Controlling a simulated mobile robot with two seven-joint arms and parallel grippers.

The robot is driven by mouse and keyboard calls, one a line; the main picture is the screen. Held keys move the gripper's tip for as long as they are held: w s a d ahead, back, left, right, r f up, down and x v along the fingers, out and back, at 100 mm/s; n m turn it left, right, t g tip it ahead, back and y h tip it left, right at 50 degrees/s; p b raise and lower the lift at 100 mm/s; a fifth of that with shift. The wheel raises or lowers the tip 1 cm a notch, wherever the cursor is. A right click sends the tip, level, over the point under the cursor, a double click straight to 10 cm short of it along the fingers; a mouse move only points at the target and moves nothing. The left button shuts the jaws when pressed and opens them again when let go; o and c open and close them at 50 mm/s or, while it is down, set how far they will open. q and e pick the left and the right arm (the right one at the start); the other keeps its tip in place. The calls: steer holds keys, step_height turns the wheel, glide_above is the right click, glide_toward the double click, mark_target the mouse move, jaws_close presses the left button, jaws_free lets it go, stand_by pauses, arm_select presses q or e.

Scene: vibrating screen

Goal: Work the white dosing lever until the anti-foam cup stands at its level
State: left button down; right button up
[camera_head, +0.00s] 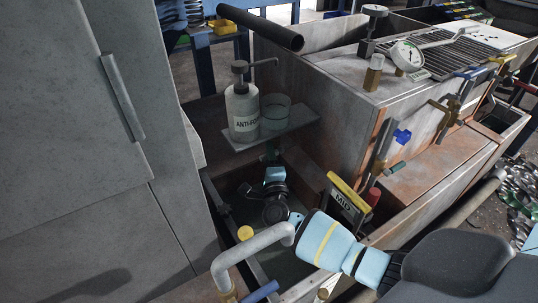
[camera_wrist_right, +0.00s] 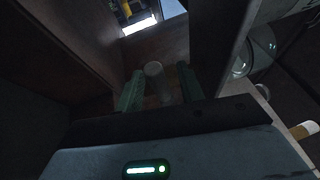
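A white pump bottle marked ANTI-FOAM (camera_head: 243,112) stands upright on a small pale shelf (camera_head: 270,136). A clear cup (camera_head: 276,113) stands beside it, and its fill level is too small to read. My right gripper (camera_head: 272,153) reaches up just under the shelf from below. In the right wrist view its two green fingers (camera_wrist_right: 160,90) are apart, with a pale grey rod end (camera_wrist_right: 156,72) between them and gaps showing beside it. I cannot tell whether this rod is the dosing lever. A clear round rim (camera_wrist_right: 262,45) shows at the right there. My left gripper is out of view.
A grey cabinet (camera_head: 75,120) fills the left. A bent grey pipe (camera_head: 250,245) stands in front of my right wrist. A yellow-topped sign (camera_head: 350,196) and the machine's brown side wall (camera_head: 340,110) hem the arm in on the right.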

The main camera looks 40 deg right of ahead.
steer(key=p+v, duration=0.1)
steer(key=v, duration=0.6)
steer(key=shift+s+a+p, duration=0.2)
steer(key=shift+s+p, duration=0.15)
steer(key=shift+p, duration=0.05)
stand_by(0.3)
steer(key=shift+f, duration=0.1)
